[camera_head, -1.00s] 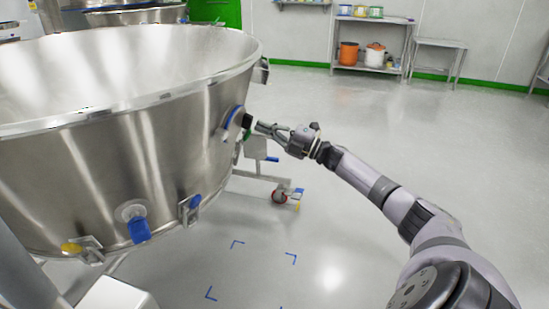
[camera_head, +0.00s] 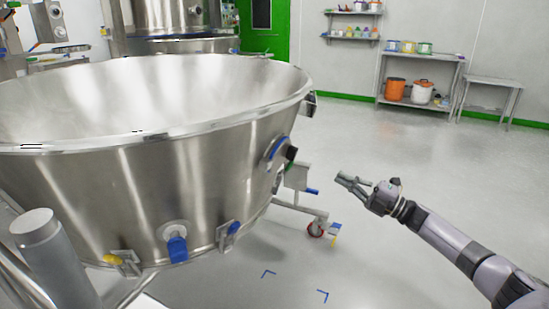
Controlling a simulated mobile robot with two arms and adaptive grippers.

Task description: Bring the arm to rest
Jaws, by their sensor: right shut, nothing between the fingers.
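My right arm comes in from the lower right. Its gripper (camera_head: 350,183) is shut and empty, held in the air above the grey floor. The gripper is to the right of a large steel bowl (camera_head: 140,190) and apart from it. The bowl's side carries a round port with a blue ring and a dark knob (camera_head: 290,154), and a clear gap lies between this knob and the fingertips. My left gripper is not in view.
A wheeled frame (camera_head: 316,222) stands under the bowl, left of my gripper. Blue corner marks (camera_head: 322,295) lie on the floor. A steel shelf table (camera_head: 420,57) with buckets and a small steel table (camera_head: 492,82) stand at the back right. The floor between is clear.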

